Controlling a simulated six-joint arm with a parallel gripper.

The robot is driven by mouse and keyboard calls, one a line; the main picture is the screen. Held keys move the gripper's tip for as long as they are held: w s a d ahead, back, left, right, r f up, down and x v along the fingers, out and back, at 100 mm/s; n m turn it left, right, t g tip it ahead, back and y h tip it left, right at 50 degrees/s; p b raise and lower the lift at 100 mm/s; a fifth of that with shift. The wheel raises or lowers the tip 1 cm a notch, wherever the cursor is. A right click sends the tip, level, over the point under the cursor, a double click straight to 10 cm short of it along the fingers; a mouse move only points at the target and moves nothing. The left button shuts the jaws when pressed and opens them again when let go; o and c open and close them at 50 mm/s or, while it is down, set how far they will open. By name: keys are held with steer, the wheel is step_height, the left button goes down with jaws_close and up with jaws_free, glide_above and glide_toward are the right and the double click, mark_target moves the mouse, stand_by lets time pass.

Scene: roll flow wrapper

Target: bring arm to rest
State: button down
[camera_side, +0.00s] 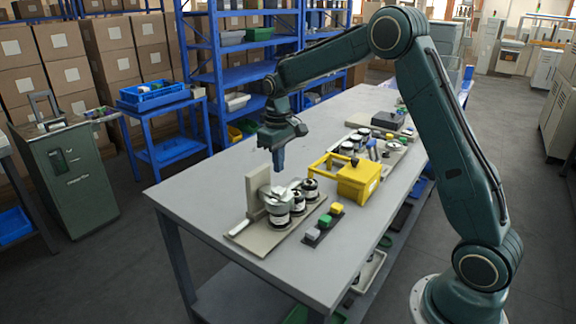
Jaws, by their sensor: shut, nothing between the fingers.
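My gripper (278,160) points down above the grey table (200,198), at the upper left of the fixture with the rolls. Its fingers are together and hold nothing. It appears apart from the things below it. My arm reaches in from its base at the lower right, bent high at the elbow. The fixture is a beige base plate (250,236) with an upright beige block (257,194). Several dark and white rolls or jars (298,202) and a shiny metal part stand on it. Their exact shapes are too small to tell.
A yellow box with a handle (358,183) stands right of the fixture. A strip with grey, green and yellow blocks (324,222) lies in front. More parts lie farther back. Blue shelves (215,60), a blue bin (152,95) and a green cabinet (65,175) stand beyond. The table's left end is clear.

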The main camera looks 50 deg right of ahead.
steer(key=shift+s+a+r, duration=0.2)
steer(key=shift+s+r, duration=0.1)
steer(key=shift+r, duration=0.25)
steer(key=s+a+r+t, duration=0.3)
steer(key=s+a+r, duration=0.3)
steer(key=s+r, duration=0.65)
steer(key=s+a+f+t, duration=0.1)
steer(key=s+a, duration=0.3)
steer(key=s, duration=1.4)
steer(key=shift+f+t, duration=0.15)
steer(key=shift+t, duration=0.65)
